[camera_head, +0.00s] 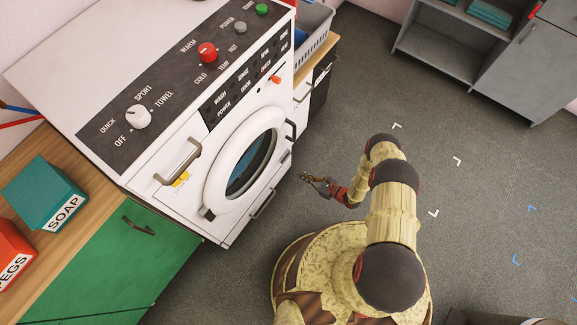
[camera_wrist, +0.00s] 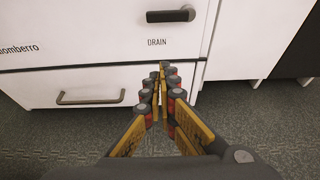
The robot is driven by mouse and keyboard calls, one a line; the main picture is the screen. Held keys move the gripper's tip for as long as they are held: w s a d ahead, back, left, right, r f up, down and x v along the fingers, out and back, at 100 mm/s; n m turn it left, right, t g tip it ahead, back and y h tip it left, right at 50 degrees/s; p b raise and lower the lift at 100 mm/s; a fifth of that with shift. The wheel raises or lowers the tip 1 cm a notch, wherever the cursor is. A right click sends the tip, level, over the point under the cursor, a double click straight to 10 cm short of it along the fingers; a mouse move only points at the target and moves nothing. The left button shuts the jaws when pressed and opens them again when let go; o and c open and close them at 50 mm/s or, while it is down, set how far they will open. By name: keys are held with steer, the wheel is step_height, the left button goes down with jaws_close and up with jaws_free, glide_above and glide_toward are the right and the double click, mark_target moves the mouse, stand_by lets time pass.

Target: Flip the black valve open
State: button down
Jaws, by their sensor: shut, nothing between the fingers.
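The black valve (camera_wrist: 170,15) is a dark lever lying about level on the white washing machine front, above the word DRAIN, in the wrist view. In the head view, it is too small to make out clearly. My gripper (camera_wrist: 162,70) is shut and empty, pointing at the machine front. In the wrist view its fingertips appear below the valve and the DRAIN label, apart from the valve. In the head view my gripper (camera_head: 310,178) is just right of the machine, low above the floor.
The washing machine (camera_head: 165,150) has a round door (camera_head: 246,160) and a lower drawer with a grey handle (camera_wrist: 90,97). A green cabinet (camera_head: 120,260) stands at left, with a soap box (camera_head: 42,190) on the counter above. The grey floor at right is open.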

steer(key=b+x, duration=0.4)
steer(key=x, duration=0.5)
steer(key=shift+w+a+r, duration=0.15)
steer(key=shift+a+r, duration=0.05)
steer(key=shift+r, duration=0.7)
steer(key=shift+w+a+r, duration=0.1)
steer(key=shift+a+r, duration=0.1)
steer(key=shift+r, duration=0.7)
